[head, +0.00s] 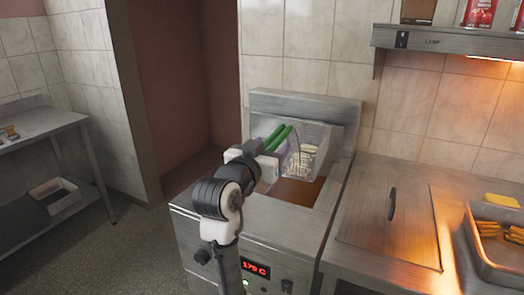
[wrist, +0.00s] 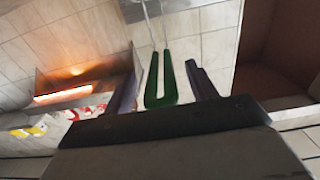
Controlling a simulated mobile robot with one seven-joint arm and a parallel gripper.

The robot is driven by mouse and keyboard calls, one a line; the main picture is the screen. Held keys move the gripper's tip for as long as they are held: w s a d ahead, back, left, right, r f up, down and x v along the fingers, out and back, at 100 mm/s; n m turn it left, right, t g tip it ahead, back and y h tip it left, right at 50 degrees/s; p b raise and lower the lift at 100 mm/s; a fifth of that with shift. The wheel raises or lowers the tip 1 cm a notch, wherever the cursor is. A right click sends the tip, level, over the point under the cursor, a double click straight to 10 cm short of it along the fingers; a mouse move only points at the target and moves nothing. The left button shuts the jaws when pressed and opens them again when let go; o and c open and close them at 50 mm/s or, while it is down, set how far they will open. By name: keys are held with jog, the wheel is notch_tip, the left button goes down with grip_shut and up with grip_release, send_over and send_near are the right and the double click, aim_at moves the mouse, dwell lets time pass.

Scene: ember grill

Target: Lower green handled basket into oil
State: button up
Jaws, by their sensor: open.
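The wire basket (head: 308,150) with the green handle (head: 279,136) is at the back of the fryer, above the brown oil (head: 298,191). Pale pieces of food show in it. My gripper (head: 270,154) is at the handle, on the basket's left. In the wrist view the looped green handle (wrist: 161,88) lies between the two dark fingers of my gripper (wrist: 162,76), with a gap on each side. The gripper is open. In the head view my wrist and gripper hide part of the fryer's left side.
The fryer (head: 240,218) has a raised back panel and a red display reading about 179 C. To its right is a counter with a flat lid (head: 385,225) and a metal tray (head: 492,262) of food. A shelf (head: 450,42) hangs above. A side table (head: 45,130) stands left.

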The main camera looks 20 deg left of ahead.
jog(key=shift+w, duration=0.2)
jog(key=c, duration=1.2)
jog(key=shift+r+p, duration=2)
jog(key=shift+r, duration=0.5)
grip_shut()
jog(key=shift+f, duration=0.1)
jog(key=shift+s+a, duration=0.1)
jog(key=shift+s, duration=2.4)
